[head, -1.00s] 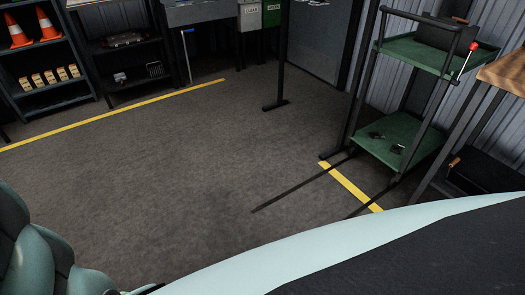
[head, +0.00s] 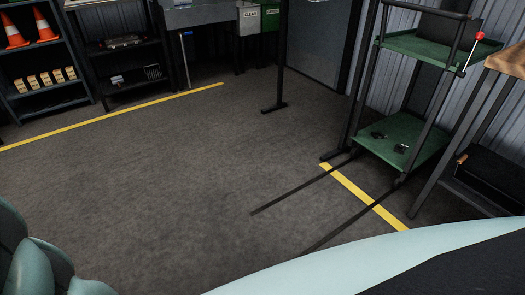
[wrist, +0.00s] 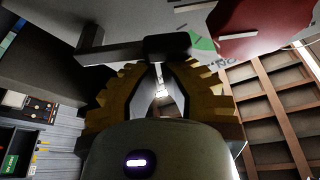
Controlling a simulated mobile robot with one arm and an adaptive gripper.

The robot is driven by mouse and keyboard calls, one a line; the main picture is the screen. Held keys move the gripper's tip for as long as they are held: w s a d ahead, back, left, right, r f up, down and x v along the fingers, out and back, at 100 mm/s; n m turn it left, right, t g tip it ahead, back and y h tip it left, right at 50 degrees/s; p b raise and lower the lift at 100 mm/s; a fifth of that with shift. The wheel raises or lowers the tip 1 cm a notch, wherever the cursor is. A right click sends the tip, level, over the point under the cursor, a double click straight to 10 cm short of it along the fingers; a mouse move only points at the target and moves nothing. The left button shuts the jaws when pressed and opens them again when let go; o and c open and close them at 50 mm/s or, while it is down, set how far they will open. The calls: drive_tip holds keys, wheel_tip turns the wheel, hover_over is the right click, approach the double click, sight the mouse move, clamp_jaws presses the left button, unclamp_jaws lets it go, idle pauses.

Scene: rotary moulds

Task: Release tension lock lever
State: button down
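My gripper (wrist: 158,72) shows in the wrist view, with tan ridged fingers curving in from both sides and a narrow gap between them. A dark block on a dark bar (wrist: 112,52) lies at the fingertips and covers them. It may be the tension lock lever, but I cannot tell for sure. I cannot tell whether the fingers touch or grip it. Behind it is a pale panel (wrist: 235,12) with green and red areas and partly readable lettering. My gripper is not visible in the head view.
A green-shelved cart (head: 405,140) with a red-knobbed rod (head: 474,50) stands at right, beside a wooden-topped table (head: 507,62). Long dark bars (head: 300,188) lie low across the floor before the cart. Shelves with cones (head: 43,28) stand at left. The middle floor (head: 170,170) is clear.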

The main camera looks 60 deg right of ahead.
drive_tip(key=shift+s+a+f+n+g+y+b, duration=0.15)
drive_tip(key=shift+f+n+g+y, duration=0.1)
drive_tip(key=shift+n, duration=0.4)
drive_tip(key=shift+s+f+n+g+y+b, duration=0.1)
drive_tip(key=shift+s+n+g+y+b, duration=0.15)
drive_tip(key=shift+n, duration=0.35)
drive_tip(key=shift+s+a+f+n+g+y+b, duration=0.1)
drive_tip(key=shift+f+n+g, duration=0.15)
drive_tip(key=shift+n, duration=0.4)
wheel_tip(320, 180, up, 5)
drive_tip(key=p, duration=0.3)
drive_tip(key=w+v, duration=0.1)
drive_tip(key=v, duration=0.9)
drive_tip(key=shift+d+f+b, duration=0.25)
drive_tip(key=shift+f+b, duration=0.05)
drive_tip(key=shift+f, duration=0.2)
drive_tip(key=shift+s, duration=0.1)
